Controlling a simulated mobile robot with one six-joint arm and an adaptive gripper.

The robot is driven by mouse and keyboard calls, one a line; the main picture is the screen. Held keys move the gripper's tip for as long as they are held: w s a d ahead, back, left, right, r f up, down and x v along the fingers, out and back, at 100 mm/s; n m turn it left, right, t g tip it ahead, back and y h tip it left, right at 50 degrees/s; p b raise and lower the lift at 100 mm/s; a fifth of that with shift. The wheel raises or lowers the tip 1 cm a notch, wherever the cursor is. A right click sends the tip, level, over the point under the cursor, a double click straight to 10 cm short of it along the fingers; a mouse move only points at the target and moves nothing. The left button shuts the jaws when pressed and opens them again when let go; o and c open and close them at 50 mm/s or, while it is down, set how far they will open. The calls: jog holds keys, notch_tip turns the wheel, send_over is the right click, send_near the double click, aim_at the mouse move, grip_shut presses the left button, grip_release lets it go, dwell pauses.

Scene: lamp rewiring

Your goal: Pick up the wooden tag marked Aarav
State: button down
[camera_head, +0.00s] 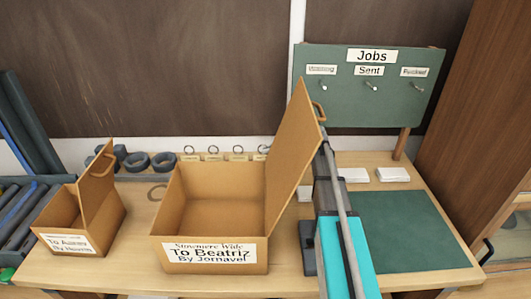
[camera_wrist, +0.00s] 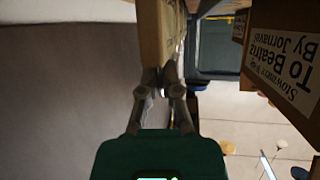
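Several small wooden tags with dark rings (camera_head: 213,156) stand in a row at the back of the bench, behind the large open box. Their writing is too small to read, so I cannot tell which is marked Aarav. The rightmost is partly hidden by the box's raised lid (camera_head: 295,150). My arm reaches up just right of that lid, and my gripper is hard to make out there. In the wrist view my gripper (camera_wrist: 160,78) has its fingertips close together at the end of a tan board (camera_wrist: 157,30). I cannot tell whether they hold it.
The large box (camera_head: 215,255) is labelled "To Beatriz"; a smaller open box (camera_head: 68,242) stands left. A green "Jobs" board (camera_head: 368,105) with pegs stands at the back right. A green mat (camera_head: 415,230) lies clear at right. Dark rings (camera_head: 163,161) lie back left.

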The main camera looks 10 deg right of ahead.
jog(key=shift+r+p, duration=1.35)
jog(key=shift+r, duration=0.1)
jog(key=s+d+r+p, duration=0.3)
jog(key=s+r+p, duration=0.7)
jog(key=s, duration=0.3)
jog(key=shift+s+d, duration=0.25)
jog(key=shift+d, duration=0.05)
